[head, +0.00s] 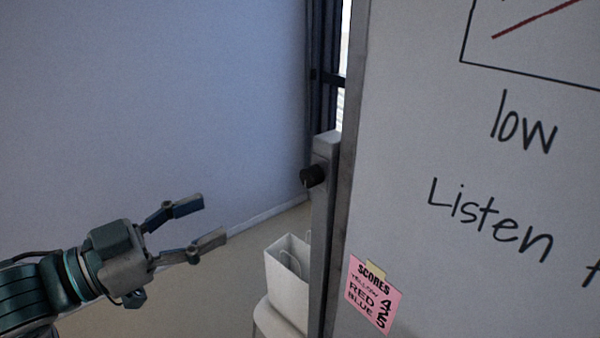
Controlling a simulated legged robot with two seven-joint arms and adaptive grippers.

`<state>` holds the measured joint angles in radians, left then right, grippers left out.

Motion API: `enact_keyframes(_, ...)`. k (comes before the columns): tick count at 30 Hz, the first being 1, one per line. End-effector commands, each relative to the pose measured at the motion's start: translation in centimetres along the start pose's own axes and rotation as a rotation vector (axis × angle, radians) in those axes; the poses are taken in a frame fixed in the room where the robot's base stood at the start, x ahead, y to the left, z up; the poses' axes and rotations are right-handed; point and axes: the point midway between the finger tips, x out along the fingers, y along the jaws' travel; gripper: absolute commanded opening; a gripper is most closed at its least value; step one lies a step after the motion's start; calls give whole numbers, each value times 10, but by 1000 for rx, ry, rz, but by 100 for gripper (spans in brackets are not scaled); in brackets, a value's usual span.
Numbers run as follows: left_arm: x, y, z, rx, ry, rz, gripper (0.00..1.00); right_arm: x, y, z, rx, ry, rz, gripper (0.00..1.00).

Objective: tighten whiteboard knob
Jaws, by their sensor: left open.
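The whiteboard (420,130) fills the right of the head view, with writing and part of a drawn chart on it. A dark round knob (312,176) sits on the grey post (325,230) at the board's left edge. My left gripper (214,219) is open and empty, its fingers pointing right. It is left of the knob and lower in the picture, clearly apart from it. My right gripper is not in view.
A pink score note (370,293) is taped low on the board. A white paper bag (288,280) stands on a pale seat (272,322) left of the post. A plain wall (150,100) is behind. Nothing visible stands between the left gripper and the knob.

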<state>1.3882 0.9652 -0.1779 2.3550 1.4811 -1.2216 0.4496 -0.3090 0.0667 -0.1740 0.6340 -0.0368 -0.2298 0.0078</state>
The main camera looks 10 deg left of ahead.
Motion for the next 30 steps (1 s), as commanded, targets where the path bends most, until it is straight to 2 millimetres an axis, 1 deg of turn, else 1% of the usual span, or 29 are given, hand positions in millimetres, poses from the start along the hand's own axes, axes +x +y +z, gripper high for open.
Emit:
enact_keyframes(10, 94, 20, -10, 14, -7, 12, 59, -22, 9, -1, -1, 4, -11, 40)
enact_keyframes(12, 111, 20, -10, 13, -7, 12, 59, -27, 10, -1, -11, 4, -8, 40)
enact_keyframes(15, 130, 17, -9, 11, -5, 10, 59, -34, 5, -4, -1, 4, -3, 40)
enact_keyframes(17, 138, 12, -7, 7, -4, 8, 59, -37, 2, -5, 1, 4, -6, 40)
enact_keyframes(21, 153, 5, -3, 1, 1, 8, 59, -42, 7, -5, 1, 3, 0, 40)
enact_keyframes(23, 157, 3, -2, 0, 1, 8, 59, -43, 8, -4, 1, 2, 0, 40)
enact_keyframes(26, 163, 4, -1, 3, 1, 6, 59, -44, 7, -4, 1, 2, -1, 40)
enact_keyframes(30, 169, 8, -2, 6, -2, 6, 59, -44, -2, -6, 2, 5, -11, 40)
